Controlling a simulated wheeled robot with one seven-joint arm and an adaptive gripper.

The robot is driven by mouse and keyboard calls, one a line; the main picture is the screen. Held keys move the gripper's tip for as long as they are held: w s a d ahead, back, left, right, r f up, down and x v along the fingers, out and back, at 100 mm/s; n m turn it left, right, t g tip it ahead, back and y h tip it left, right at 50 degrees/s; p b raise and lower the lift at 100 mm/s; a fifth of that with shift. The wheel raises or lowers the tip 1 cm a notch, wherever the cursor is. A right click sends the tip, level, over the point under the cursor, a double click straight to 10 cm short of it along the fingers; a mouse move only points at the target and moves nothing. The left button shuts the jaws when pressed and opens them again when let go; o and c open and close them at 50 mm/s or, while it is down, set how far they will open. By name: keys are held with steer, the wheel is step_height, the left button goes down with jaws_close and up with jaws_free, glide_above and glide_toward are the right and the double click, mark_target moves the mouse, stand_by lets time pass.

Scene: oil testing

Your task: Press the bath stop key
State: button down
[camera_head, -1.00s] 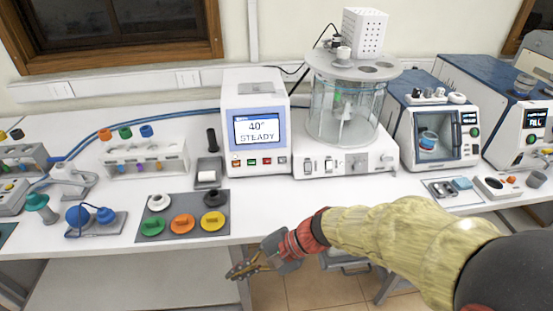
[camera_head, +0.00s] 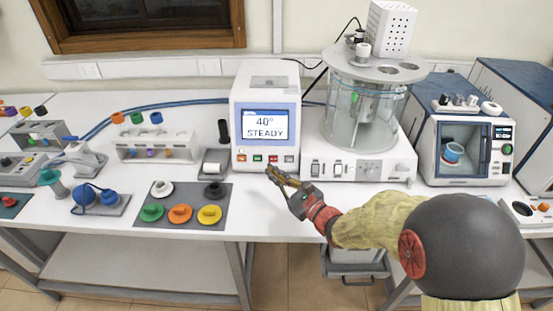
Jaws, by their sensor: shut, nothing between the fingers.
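The bath control box (camera_head: 265,115) is white and blue-edged, with a lit screen (camera_head: 265,124) reading "40° STEADY". Below the screen is a row of small keys: an orange one (camera_head: 241,157), a green one (camera_head: 257,157), a red one (camera_head: 273,159) and a pale one (camera_head: 289,159). Lettering on the keys is too small to read. The clear glass bath (camera_head: 362,115) stands on its white base to the right of the box. My gripper (camera_head: 272,173) is shut and empty, its fingertips just below the red key in the picture. I cannot tell whether they touch the box.
A grey mat (camera_head: 180,223) with several coloured caps lies to the front left. A test tube rack (camera_head: 155,146) is farther left. A white and blue oven (camera_head: 465,150) stands right of the bath.

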mark_target(274, 161)
steer(key=shift+d+r, duration=0.15)
steer(key=shift+r, duration=0.05)
steer(key=shift+w, duration=0.1)
steer(key=w+f+b, duration=0.1)
steer(key=w, duration=0.1)
steer(key=w+f+b, duration=0.1)
steer(key=w, duration=0.1)
steer(key=w+f, duration=0.1)
steer(key=w, duration=0.1)
steer(key=shift+w+b, duration=0.2)
steer(key=shift+b, duration=0.2)
steer(key=shift+w+d+f+b, duration=0.15)
steer(key=shift+w+b, duration=0.2)
steer(key=shift+w, duration=0.5)
steer(key=shift+w, duration=0.15)
stand_by(0.6)
steer(key=shift+w+f+b, duration=0.1)
steer(key=shift+w+b, duration=0.15)
steer(key=shift+b, duration=0.05)
